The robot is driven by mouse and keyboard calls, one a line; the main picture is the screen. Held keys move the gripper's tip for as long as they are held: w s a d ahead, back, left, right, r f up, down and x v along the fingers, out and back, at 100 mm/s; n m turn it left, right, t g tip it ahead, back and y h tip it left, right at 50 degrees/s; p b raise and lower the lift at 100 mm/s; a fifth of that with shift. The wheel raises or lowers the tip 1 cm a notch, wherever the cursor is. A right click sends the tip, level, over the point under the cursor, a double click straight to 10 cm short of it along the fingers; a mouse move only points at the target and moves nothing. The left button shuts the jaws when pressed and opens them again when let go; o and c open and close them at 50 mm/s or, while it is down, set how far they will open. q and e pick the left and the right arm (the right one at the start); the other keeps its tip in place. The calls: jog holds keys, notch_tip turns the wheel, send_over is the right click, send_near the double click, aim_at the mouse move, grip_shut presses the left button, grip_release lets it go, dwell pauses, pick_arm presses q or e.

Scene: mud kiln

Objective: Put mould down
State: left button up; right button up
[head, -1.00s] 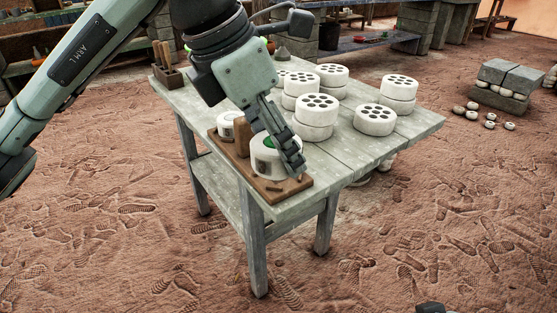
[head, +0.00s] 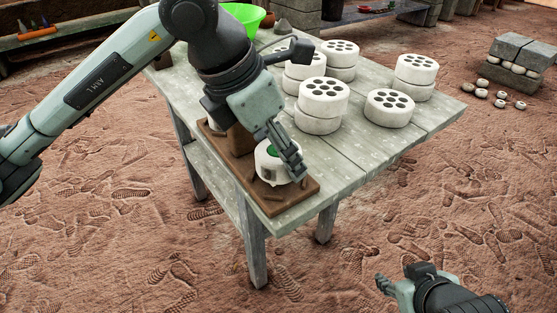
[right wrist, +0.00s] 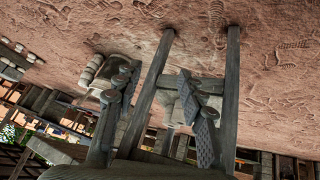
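The mould (head: 267,168) is a white round piece with green at its top and a dark opening in its side. It is upright over the front part of a brown wooden board (head: 276,204) on the table. I cannot tell whether its underside touches the board. My left gripper (head: 294,168) comes down from above with its fingers at the mould's right side, close together on its wall; part of the grip is hidden. My right gripper (head: 381,284) is low at the bottom right, away from the table. In the right wrist view (right wrist: 165,95) its fingers are apart with nothing between them.
The grey plank table (head: 345,160) carries several white perforated round blocks (head: 388,108), some stacked. A brown wooden block (head: 240,140) stands on the board behind the mould. A green bowl (head: 243,14) is at the far end. The table's right front is clear.

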pick_arm(q)
notch_tip(320, 180, down, 2)
jog(key=shift+f, duration=0.1)
pick_arm(e)
jog(key=shift+w+a+r, duration=0.15)
jog(key=shift+w+a, duration=0.1)
jog(key=shift+w, duration=0.05)
pick_arm(q)
jog(key=o, duration=1.3)
pick_arm(e)
jog(key=shift+w+a+r+t, duration=0.15)
jog(key=shift+w+a+t, duration=0.15)
pick_arm(q)
jog(key=v, duration=1.2)
jog(key=shift+w+p, duration=0.1)
jog(key=shift+p, duration=0.25)
pick_arm(e)
jog(key=s+d, duration=0.1)
jog(key=s+d+f+g, duration=0.1)
jog(key=s+d+g, duration=0.1)
jog(key=s, duration=0.1)
jog(key=shift+s+d+f+h, duration=0.1)
jog(key=shift+d+f+h, duration=0.15)
jog(key=shift+f+h, duration=0.15)
